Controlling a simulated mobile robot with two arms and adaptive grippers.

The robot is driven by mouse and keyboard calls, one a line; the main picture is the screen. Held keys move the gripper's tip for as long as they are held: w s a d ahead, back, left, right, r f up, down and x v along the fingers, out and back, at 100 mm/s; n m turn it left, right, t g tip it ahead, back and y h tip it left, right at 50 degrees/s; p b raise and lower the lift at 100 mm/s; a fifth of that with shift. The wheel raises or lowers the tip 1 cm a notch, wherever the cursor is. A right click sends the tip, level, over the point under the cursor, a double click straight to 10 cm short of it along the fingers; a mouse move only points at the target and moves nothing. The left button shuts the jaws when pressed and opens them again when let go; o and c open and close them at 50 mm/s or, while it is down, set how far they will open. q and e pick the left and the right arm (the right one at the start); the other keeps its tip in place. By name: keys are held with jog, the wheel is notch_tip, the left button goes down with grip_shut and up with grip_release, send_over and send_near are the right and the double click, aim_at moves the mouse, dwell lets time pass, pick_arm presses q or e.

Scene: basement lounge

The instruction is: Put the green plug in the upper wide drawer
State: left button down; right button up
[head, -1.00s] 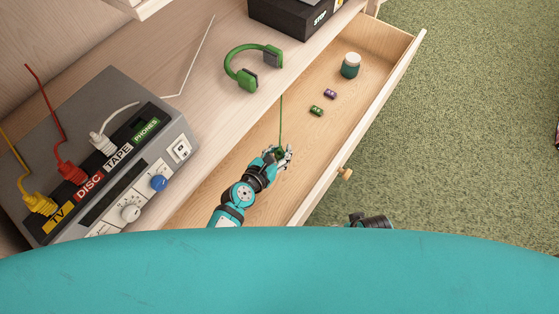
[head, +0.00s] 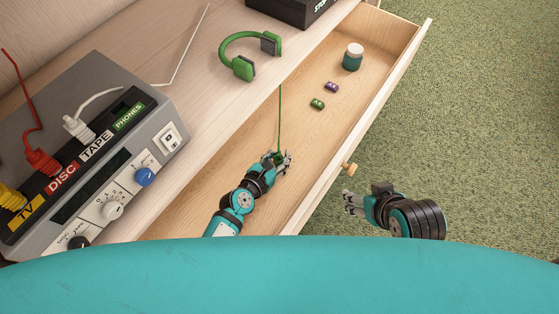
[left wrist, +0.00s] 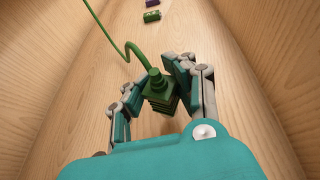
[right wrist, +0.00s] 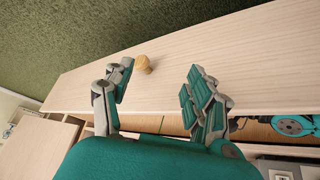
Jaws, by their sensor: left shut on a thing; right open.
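The green plug (left wrist: 160,92) is between the fingers of my left gripper (left wrist: 160,88), which is shut on it. In the head view my left gripper (head: 277,160) is inside the open wide drawer (head: 400,52), over its floor. The plug's green cord (head: 280,115) runs from it up toward the shelf edge and the green headphones (head: 243,67). Whether the plug touches the drawer floor I cannot tell. My right gripper (head: 352,203) is open and empty outside the drawer front, near the round wooden knob (head: 349,169). The knob also shows in the right wrist view (right wrist: 143,64).
In the drawer lie a green battery (head: 317,103), a purple battery (head: 332,87) and a white-lidded jar (head: 353,57). A grey box (head: 80,150) with labelled sockets and red, yellow and white plugs stands on the shelf at left. Green carpet is clear at right.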

pick_arm(q)
jog(key=shift+f+b, duration=0.45)
jog(key=shift+f, duration=0.2)
pick_arm(e)
jog(key=w+t, duration=0.1)
jog(key=w+a+r+t, duration=0.1)
jog(key=w, duration=0.1)
jog(key=w+r, duration=0.1)
jog(key=shift+w+a+t+y, duration=0.3)
jog(key=shift+a+t+y, duration=0.05)
jog(key=shift+t+y, duration=0.05)
jog(key=shift+w, duration=0.1)
pick_arm(q)
jog(key=shift+f, duration=0.1)
jog(key=c, duration=1.1)
grip_release()
jog(key=shift+o, duration=0.2)
pick_arm(e)
jog(key=shift+w+a+r+t, duration=0.15)
jog(key=shift+w+r+t, duration=0.15)
jog(key=shift+w, duration=0.05)
